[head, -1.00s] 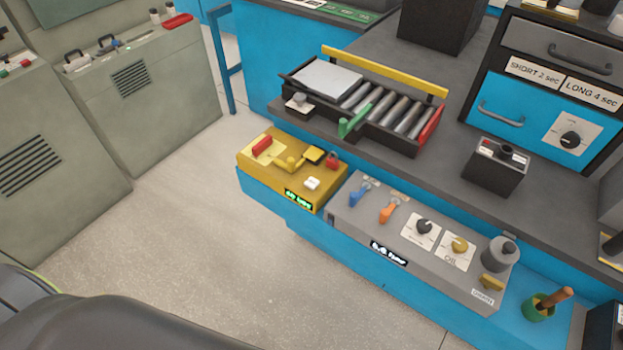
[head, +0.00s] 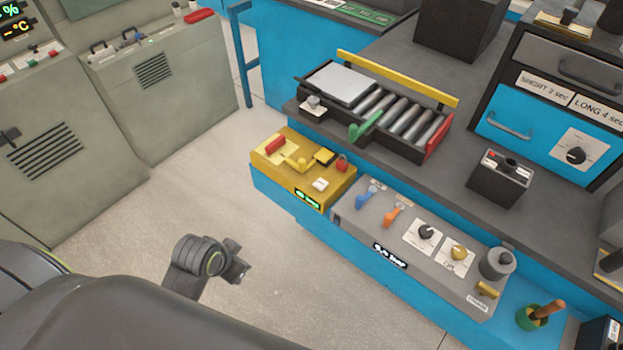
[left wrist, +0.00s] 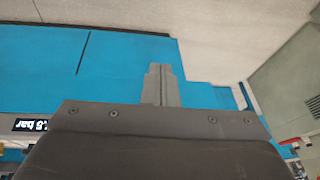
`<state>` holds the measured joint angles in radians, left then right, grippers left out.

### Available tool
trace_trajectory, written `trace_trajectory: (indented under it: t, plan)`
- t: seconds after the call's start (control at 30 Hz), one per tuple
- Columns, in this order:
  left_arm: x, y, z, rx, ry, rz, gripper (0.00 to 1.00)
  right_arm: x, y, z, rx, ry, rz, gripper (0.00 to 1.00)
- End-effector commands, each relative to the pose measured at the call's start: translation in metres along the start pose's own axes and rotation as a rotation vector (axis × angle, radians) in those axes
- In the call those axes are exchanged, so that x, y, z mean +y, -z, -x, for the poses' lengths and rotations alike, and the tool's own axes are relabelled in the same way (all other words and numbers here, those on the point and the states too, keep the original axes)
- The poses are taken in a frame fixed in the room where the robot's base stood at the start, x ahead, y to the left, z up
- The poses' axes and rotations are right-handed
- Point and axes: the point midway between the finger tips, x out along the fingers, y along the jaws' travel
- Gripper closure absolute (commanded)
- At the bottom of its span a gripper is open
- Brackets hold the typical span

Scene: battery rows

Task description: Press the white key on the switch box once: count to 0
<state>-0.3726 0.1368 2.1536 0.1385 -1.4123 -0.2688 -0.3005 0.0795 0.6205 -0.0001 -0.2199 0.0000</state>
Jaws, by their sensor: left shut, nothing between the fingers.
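The switch box appears to be the yellow box (head: 283,177) at the front edge of the blue bench in the head view. A white key (head: 320,184) sits on its top near the front right. A green-lit display (head: 308,201) is on its front face, too small to read surely. My left gripper (head: 243,273) is shut and empty over the floor, in front of and below the box, well apart from it. In the left wrist view the closed fingers (left wrist: 162,84) point toward the blue bench side. The white key is not visible there. My right gripper is not in view.
The yellow box also carries a red switch (head: 275,144), a yellow lever and a red knob. A grey panel (head: 372,227) with blue and orange levers and dials adjoins it on the right. A roller tray (head: 372,104) stands behind. The floor left of the bench is clear.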

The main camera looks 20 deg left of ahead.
Motion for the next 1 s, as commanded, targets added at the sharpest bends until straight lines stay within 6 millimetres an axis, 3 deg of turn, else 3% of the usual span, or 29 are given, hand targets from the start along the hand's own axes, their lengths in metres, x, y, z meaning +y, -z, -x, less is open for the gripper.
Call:
trace_trajectory:
  t: [0.03, 0.1, 0.6, 0.8, 1.0]
  plan:
    - [0.001, 0.03, 0.007, 0.045, -0.028, -0.091, 1.0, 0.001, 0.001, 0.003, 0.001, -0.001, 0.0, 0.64]
    - [0.004, 0.059, 0.007, 0.089, -0.067, -0.211, 1.0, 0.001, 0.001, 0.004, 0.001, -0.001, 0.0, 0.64]
    - [0.018, 0.256, 0.008, 0.456, -0.197, -0.939, 1.0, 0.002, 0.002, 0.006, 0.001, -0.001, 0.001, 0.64]
    - [0.02, 0.304, 0.018, 0.562, -0.193, -1.099, 1.0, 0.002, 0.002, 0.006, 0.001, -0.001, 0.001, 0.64]
    - [0.021, 0.32, 0.022, 0.599, -0.188, -1.153, 1.0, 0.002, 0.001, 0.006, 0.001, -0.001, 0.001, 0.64]
